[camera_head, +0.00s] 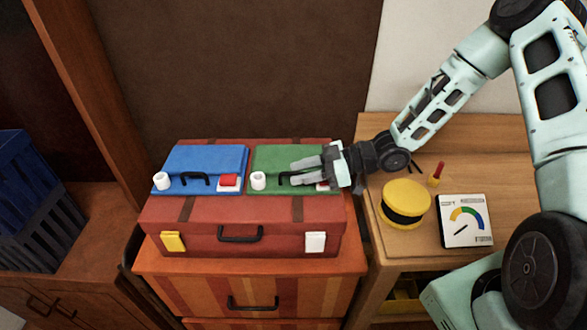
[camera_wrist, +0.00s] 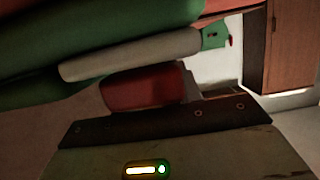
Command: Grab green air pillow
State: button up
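The green air pillow (camera_head: 266,160) lies on the red suitcase, on the right of the blue one. It has a white cap (camera_head: 258,180) at its lower left and a dark handle. My gripper (camera_head: 294,173) reaches in from the right over its right half, its two grey fingers apart with nothing seen gripped between them. My gripper hides part of the pillow's right side and its red-and-white tag. I cannot tell whether the fingers touch it. In the wrist view, the green pillow (camera_wrist: 90,30) fills the upper left, close to the camera, above a pale bar and a dark red block.
The blue pillow (camera_head: 205,163) lies close on the left on the red suitcase (camera_head: 275,240), which sits on a striped cabinet (camera_head: 215,290). A yellow round object (camera_head: 406,197) and a gauge card (camera_head: 466,221) are on the wooden table. A blue crate (camera_head: 30,200) stands far left.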

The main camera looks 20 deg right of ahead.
grip_shut()
jog(key=shift+r, duration=0.1)
